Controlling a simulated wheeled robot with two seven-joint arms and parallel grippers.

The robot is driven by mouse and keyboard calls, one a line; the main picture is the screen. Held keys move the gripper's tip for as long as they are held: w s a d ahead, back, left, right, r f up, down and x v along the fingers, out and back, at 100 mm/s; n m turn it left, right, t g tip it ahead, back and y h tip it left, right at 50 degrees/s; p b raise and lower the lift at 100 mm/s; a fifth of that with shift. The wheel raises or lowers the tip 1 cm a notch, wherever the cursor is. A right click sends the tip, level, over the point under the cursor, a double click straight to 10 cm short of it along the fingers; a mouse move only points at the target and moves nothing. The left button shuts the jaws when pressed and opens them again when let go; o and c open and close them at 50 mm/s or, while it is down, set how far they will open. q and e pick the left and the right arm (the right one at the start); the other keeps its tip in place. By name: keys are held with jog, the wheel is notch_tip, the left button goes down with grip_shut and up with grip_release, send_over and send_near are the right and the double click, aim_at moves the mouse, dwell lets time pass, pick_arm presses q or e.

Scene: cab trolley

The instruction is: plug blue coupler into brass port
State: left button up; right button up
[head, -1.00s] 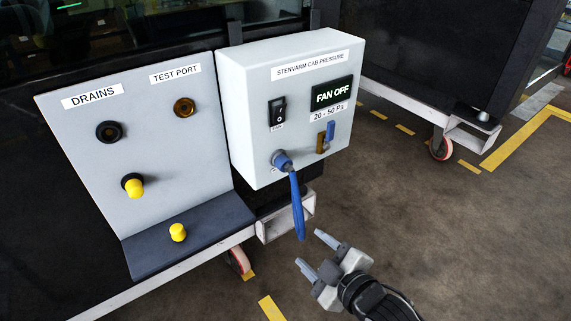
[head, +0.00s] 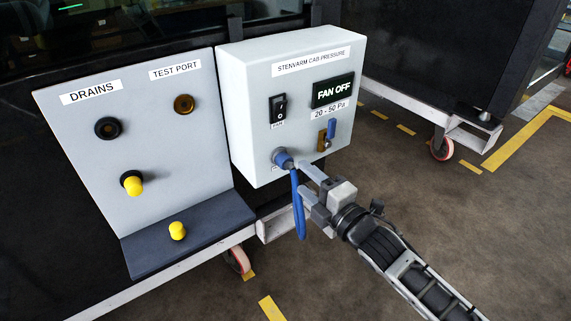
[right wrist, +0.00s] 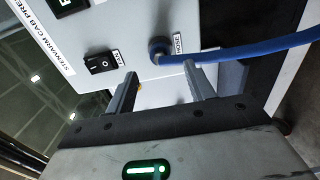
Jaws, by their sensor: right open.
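My right gripper (head: 304,181) is open just in front of the box, right of the hose. In the wrist view its fingertips (right wrist: 160,73) are spread just below the coupler, apart from it. My left gripper is not in view.
The grey panel holds a dark drain port (head: 108,128) and a yellow-capped one (head: 133,185). Another yellow cap (head: 177,231) stands on the dark shelf (head: 150,259).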

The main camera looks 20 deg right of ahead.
aim_at(293, 169)
pick_arm(q)
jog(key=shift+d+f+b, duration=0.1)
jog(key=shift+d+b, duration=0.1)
jog(key=shift+b, duration=0.5)
pick_arm(e)
jog(key=shift+x, duration=3.3)
pick_arm(q)
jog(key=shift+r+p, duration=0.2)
jog(key=shift+p, duration=0.15)
pick_arm(e)
jog(key=shift+f, duration=0.1)
grip_shut()
jog(key=shift+p+v, duration=0.7)
jog(key=shift+v, duration=0.9)
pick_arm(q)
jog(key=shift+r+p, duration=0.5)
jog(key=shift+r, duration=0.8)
pick_arm(e)
jog(key=shift+v, duration=1.45)
